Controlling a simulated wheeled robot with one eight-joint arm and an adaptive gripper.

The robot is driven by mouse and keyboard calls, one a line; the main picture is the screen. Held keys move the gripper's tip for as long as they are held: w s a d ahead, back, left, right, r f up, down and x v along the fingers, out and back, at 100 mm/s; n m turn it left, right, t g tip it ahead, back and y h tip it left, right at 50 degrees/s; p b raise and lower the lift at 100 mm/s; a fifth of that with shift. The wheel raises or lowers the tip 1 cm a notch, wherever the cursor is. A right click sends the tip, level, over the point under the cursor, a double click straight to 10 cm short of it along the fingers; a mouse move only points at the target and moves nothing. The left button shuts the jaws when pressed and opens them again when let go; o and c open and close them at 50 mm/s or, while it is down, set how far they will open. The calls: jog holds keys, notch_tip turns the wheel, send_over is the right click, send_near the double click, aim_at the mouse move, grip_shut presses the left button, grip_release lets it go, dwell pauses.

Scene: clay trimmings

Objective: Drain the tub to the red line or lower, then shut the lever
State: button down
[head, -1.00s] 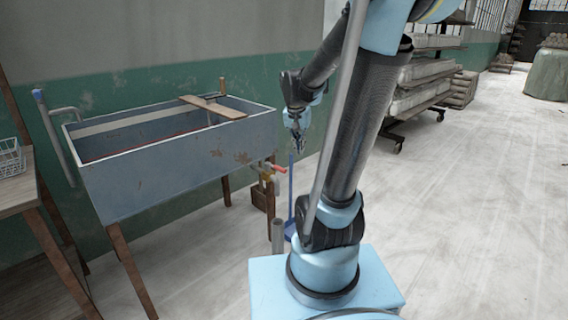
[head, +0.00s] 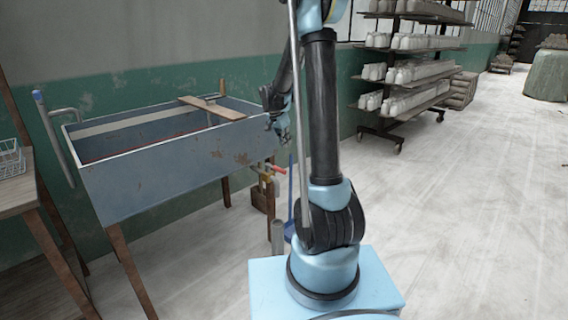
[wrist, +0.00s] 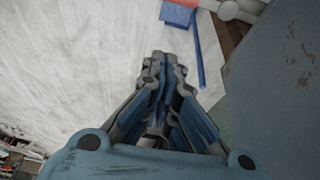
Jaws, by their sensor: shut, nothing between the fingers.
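The grey-blue tub (head: 150,172) stands on wooden legs against the wall at the left of the head view. A reddish band shows along its inner wall; the water level is too unclear to read. The red lever (head: 277,170) is on the brass valve (head: 264,172) at the tub's right end, above a grey upright pipe (head: 277,237). In the wrist view my gripper (wrist: 163,62) is shut and empty, with the tub's side (wrist: 275,80) at the right.
A wooden board (head: 212,108) lies across the tub's right part. A blue dustpan-like thing with a long handle (head: 290,205) stands below the valve. A wooden table with a wire basket (head: 11,160) is at far left. Shelves of white pots (head: 410,75) stand behind. Floor at right is clear.

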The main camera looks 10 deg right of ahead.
aim_at(275, 168)
notch_tip(275, 168, down, 10)
jog(key=shift+a+f, duration=0.15)
jog(key=shift+a, duration=0.05)
dwell(0.8)
jog(key=shift+s, duration=0.1)
